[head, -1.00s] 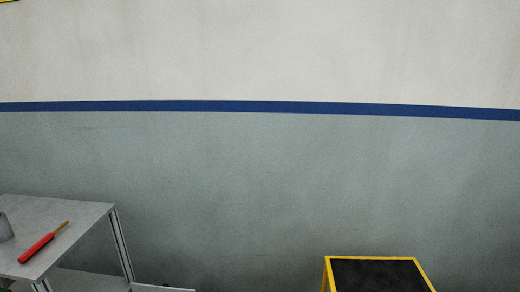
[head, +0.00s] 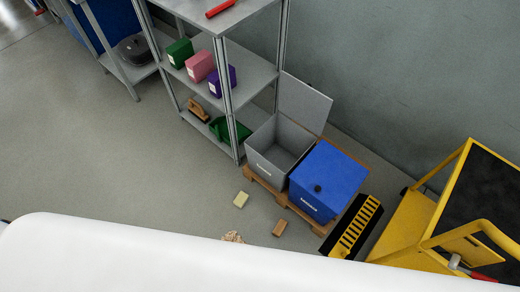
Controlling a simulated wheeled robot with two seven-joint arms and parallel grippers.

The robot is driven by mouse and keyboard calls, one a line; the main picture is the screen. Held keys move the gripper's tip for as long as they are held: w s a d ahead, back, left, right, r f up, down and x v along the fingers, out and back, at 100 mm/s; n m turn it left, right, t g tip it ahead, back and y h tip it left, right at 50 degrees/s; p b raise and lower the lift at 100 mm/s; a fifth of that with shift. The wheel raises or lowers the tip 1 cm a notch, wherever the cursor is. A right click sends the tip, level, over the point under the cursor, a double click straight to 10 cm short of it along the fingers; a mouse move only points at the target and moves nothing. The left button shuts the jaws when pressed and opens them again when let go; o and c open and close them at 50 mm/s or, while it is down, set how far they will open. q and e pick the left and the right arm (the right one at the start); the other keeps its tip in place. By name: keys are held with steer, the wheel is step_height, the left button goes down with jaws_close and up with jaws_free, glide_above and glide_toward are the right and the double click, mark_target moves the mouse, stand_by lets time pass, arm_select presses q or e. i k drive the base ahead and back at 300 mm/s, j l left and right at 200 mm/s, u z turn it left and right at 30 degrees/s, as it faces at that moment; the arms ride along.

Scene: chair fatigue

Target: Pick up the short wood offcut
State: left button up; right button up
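A small brown block (head: 279,228), which looks like the short wood offcut, lies on the floor in front of the pallet in the head view. A pale yellow block (head: 241,199) lies on the floor to its left and farther back; I cannot tell what it is made of. Neither of my grippers is in view. A smooth white surface, probably part of my own body, covers the bottom of the view and hides the floor there.
A grey open bin (head: 268,166) and a blue lidded bin (head: 327,184) stand on a wooden pallet (head: 265,187). A metal shelf (head: 233,98) stands behind left. A black-and-yellow striped object (head: 354,228) and a yellow cart (head: 412,234) are at right. A light brown heap (head: 233,237) is partly hidden. Floor at left is clear.

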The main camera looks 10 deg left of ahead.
mark_target(280, 229)
steer(key=k+l, duration=0.1)
steer(key=k, duration=1)
steer(key=k+j+z, duration=0.05)
